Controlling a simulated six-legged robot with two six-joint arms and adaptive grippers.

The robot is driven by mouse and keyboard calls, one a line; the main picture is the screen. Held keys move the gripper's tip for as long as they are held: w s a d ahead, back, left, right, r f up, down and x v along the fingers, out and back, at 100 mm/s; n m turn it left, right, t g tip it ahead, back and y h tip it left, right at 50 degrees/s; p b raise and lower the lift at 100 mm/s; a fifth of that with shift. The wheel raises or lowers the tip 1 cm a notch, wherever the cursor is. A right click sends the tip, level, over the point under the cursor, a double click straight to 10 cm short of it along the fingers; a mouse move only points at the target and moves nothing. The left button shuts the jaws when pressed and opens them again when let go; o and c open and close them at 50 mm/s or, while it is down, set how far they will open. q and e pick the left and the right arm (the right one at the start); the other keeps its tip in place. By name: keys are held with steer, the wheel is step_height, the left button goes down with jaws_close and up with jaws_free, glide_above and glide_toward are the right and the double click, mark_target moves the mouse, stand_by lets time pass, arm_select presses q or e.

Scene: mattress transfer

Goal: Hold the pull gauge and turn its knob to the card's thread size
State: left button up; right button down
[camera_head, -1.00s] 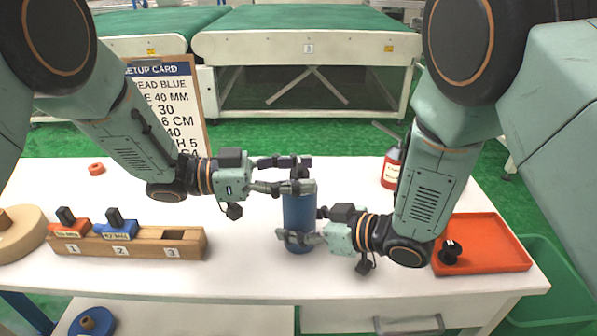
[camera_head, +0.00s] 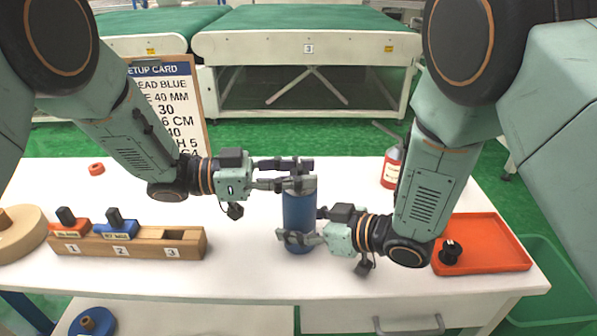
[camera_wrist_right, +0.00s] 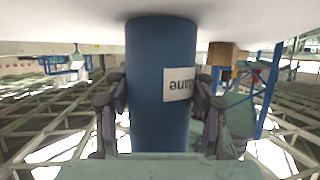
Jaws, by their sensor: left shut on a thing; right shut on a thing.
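The pull gauge (camera_head: 299,211) is an upright blue cylinder near the middle of the white table. My right gripper (camera_head: 291,238) is shut on its lower body from the right. In the right wrist view the gauge (camera_wrist_right: 147,80) stands between the two fingers (camera_wrist_right: 160,100), with a pale label on its side. My left gripper (camera_head: 300,173) is shut at the gauge's grey top, where the knob is; its fingers hide most of the knob.
A wooden block (camera_head: 140,247) with numbered slots holds a red and a blue piece at left. A red tray (camera_head: 490,256) with a black knob lies at right, a red bottle (camera_head: 391,170) behind.

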arm_select(q)
steer(key=shift+s+t, duration=0.1)
steer(key=shift+t, duration=0.2)
steer(key=n+t, duration=0.2)
steer(key=n+t+y, duration=0.1)
steer(key=n+t, duration=0.1)
steer(key=t, duration=0.1)
steer(key=shift+s+d, duration=0.1)
steer(key=shift+d, duration=0.05)
steer(key=shift+n+t+y, duration=0.9)
steer(key=shift+t, duration=0.6)
steer(key=shift+n+t, duration=0.3)
steer(key=shift+t, duration=0.1)
steer(key=o, duration=1.1)
steer(key=shift+r+v, duration=0.2)
steer(key=shift+v, duration=5.85)
